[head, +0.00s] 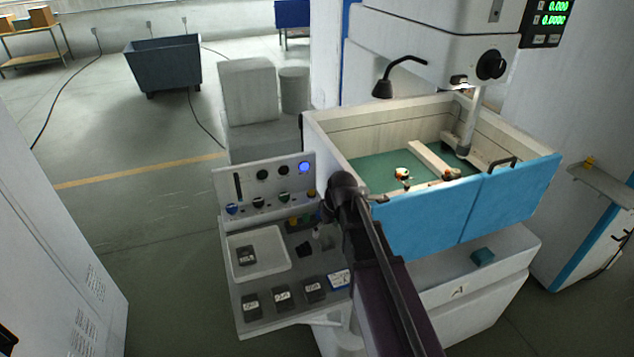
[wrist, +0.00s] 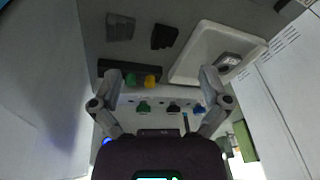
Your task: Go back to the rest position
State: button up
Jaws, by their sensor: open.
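My gripper (wrist: 160,76) shows in the wrist view with its two grey fingers spread wide and nothing between them. Beyond the fingers are a grey shelf with a white tray (wrist: 187,70) at the upper right and a row of panel knobs below. In the head view my arm reaches up from the bottom edge, in front of the machine's blue doors, to the right of the side shelf (head: 238,292). I cannot make out the gripper's fingers there. The same white tray (head: 284,268) stands on that shelf and holds a dark labelled block (head: 246,255).
Several dark labelled blocks (head: 282,297) line the shelf's front edge. A control panel (head: 270,190) rises behind it. The machine tank (head: 316,131) with blue doors (head: 520,195) is at the right. A dark cart (head: 163,66) stands far back. The floor at left is open.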

jog(key=s+d+f+m+h+b, duration=0.1)
jog(key=s+d+f+m+b, duration=0.1)
jog(key=s, duration=0.5)
jog(key=s+d+f+m+g+h+b, duration=0.1)
jog(key=s+d+f+m+b, duration=0.2)
jog(key=s+d, duration=0.4)
jog(key=shift+s+d+f+m, duration=0.2)
jog(key=shift+s+f+m, duration=0.2)
jog(key=shift+m, duration=0.7)
